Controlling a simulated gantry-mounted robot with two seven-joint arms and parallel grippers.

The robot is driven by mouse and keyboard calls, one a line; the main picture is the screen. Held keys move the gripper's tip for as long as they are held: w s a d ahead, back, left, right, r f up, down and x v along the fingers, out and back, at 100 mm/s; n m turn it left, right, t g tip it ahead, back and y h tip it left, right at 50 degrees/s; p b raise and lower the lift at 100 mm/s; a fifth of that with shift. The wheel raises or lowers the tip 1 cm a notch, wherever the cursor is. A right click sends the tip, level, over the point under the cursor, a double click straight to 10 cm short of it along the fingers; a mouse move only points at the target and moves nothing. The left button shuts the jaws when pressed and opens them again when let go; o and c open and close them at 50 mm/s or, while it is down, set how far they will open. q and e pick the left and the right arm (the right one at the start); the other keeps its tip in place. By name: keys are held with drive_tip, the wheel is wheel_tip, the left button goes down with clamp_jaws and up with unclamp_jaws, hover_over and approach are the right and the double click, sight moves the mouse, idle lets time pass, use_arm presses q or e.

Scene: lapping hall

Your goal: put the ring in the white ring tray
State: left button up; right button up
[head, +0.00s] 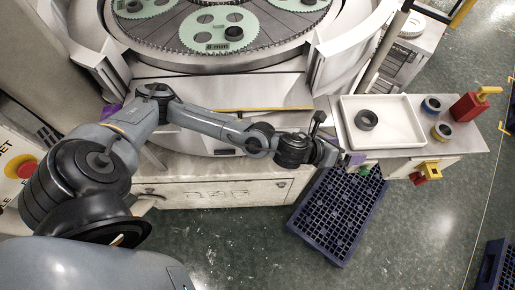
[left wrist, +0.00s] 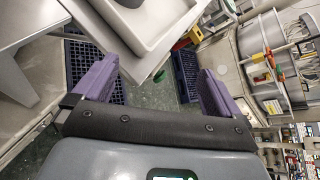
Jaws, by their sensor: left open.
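A dark grey ring (head: 366,120) lies flat inside the white ring tray (head: 411,140), left of the tray's middle. The tray sits on a light bench top. My left gripper (head: 350,161) is at the tray's near left edge, outside the tray and apart from the ring. In the left wrist view the left gripper's purple fingers (left wrist: 158,84) are spread with nothing between them. The tray's corner and wall (left wrist: 158,46) show just beyond them, and part of a dark grey round thing, seemingly the ring, is cut off at the top. My right gripper is not in view.
A red and yellow item (head: 427,172) is at the bench's front. A blue crate (head: 338,215) lies below. The lapping machine (head: 220,62) fills the back.

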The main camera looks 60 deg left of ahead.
use_arm(q)
drive_tip(key=s+d+f+n+g+y, duration=0.1)
drive_tip(key=s+d+f+n+g, duration=0.3)
drive_tip(key=s+n, duration=0.65)
drive_tip(key=s+a+f+n+g+y, duration=0.1)
drive_tip(key=s+a+f+n+g, duration=0.1)
drive_tip(key=s+n, duration=0.6)
drive_tip(key=s+a+f+n+g+y, duration=0.1)
drive_tip(key=s+a+f+n+g, duration=0.1)
drive_tip(key=s+a+f+n, duration=0.2)
drive_tip(key=s+a+n, duration=0.3)
drive_tip(key=n, duration=0.5)
drive_tip(key=shift+s+a+f+g+y, duration=0.3)
drive_tip(key=shift+s+f, duration=0.05)
drive_tip(key=shift+s, duration=0.05)
drive_tip(key=shift+r, duration=0.1)
